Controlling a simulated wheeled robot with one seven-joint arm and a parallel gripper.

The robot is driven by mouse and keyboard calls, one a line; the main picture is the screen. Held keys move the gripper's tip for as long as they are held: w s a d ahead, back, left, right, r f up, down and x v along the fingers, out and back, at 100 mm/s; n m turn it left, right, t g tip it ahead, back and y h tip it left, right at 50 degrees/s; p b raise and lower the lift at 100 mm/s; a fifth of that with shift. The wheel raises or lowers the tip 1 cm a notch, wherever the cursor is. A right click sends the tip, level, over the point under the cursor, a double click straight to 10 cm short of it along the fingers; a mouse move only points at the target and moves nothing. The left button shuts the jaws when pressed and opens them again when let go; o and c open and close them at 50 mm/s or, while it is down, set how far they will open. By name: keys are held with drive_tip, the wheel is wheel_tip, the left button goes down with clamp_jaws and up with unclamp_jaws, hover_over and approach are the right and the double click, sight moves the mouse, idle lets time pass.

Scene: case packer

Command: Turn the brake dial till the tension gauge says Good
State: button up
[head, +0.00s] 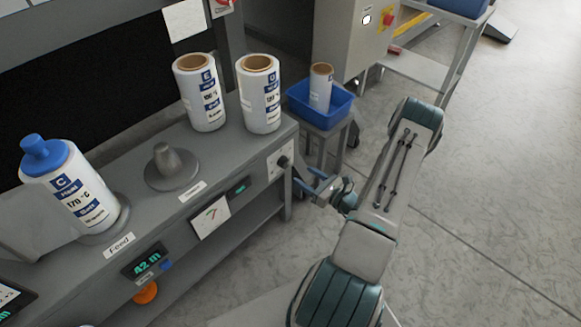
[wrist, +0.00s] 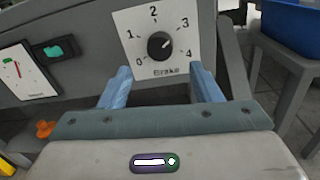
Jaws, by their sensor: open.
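The brake dial (wrist: 160,45) is a black round knob on a white plate marked 0 to 4 and "Brake". A small light mark on the knob seems to point up and right, towards 3. In the head view the dial (head: 283,161) is on the bench's right end. My gripper (wrist: 160,70) is open, its blue fingers apart below and either side of the dial, not visibly touching it. In the head view my gripper (head: 310,181) is just right of the bench end. The tension gauge (head: 210,217) is a white panel on the bench front; its needle in the wrist view (wrist: 17,70) is too small to judge against Good.
The bench (head: 238,151) carries labelled film rolls (head: 259,94) and an empty grey spindle (head: 172,168). A blue bin (head: 336,118) with a small roll stands on a stool just beyond the bench end. An orange knob (head: 146,292) sits below the 42 m display. Open floor lies right.

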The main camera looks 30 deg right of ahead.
sight(287, 164)
drive_tip(key=x, duration=0.7)
drive_tip(key=shift+w+a, duration=0.15)
drive_tip(key=shift+w, duration=0.15)
drive_tip(key=shift+b, duration=0.3)
drive_tip(key=c, duration=1)
